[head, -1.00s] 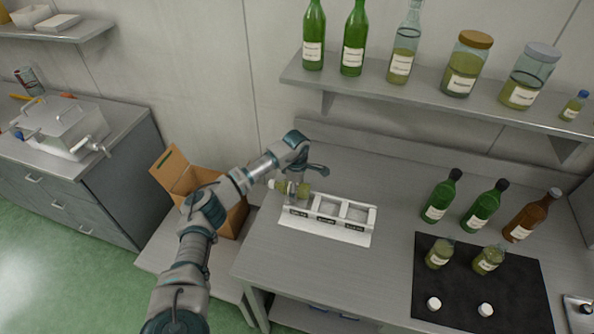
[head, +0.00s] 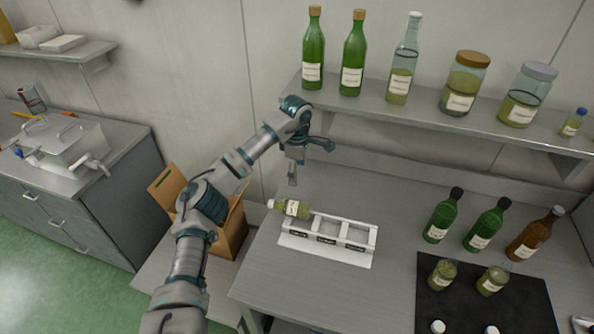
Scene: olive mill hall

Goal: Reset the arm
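My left arm reaches up from the bottom left. My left gripper (head: 310,164) is open and empty, its fingers spread apart, above the bench and in front of the wall shelf. Below it, a small labelled sample bottle (head: 291,207) with yellow-green contents and a white cap lies tilted at the left end of a white three-compartment rack (head: 325,253). I cannot tell whether its lower end sits inside the left compartment. The gripper is clear of the bottle. The other two compartments look empty. My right gripper is not in view.
A shelf (head: 425,119) above the bench holds bottles and jars, close to the right of my gripper. A cardboard box (head: 232,240) stands left of the bench.

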